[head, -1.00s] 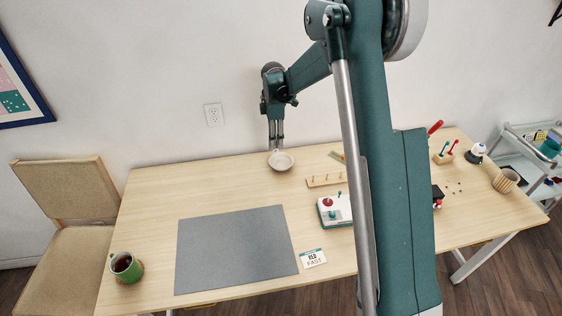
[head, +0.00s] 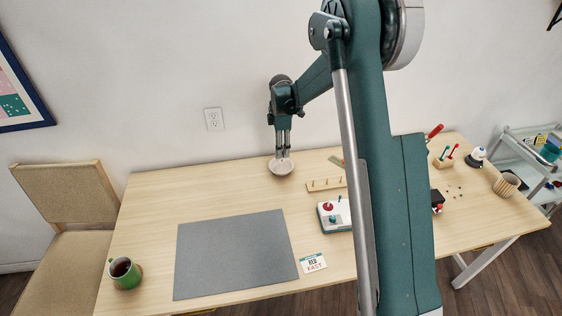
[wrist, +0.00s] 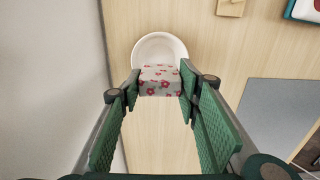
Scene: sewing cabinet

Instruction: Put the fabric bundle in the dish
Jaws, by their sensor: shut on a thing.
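The fabric bundle (wrist: 160,81) is grey with red flowers and sits between the fingertips in the wrist view. My gripper (head: 283,155) is shut on it, with one green finger on each side. The dish (head: 281,168) is a small white round bowl near the back edge of the table. In the wrist view the dish (wrist: 158,42) shows just beyond the bundle, which overlaps its near part. I cannot tell whether the bundle touches the dish. The bundle is too small to make out in the head view.
A wooden peg rack (head: 326,184) and a white device with a red knob (head: 334,215) stand right of the dish. A grey mat (head: 235,255) lies in front, with a card (head: 313,263) beside it. A green mug (head: 125,272) stands at front left. The table left of the dish is clear.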

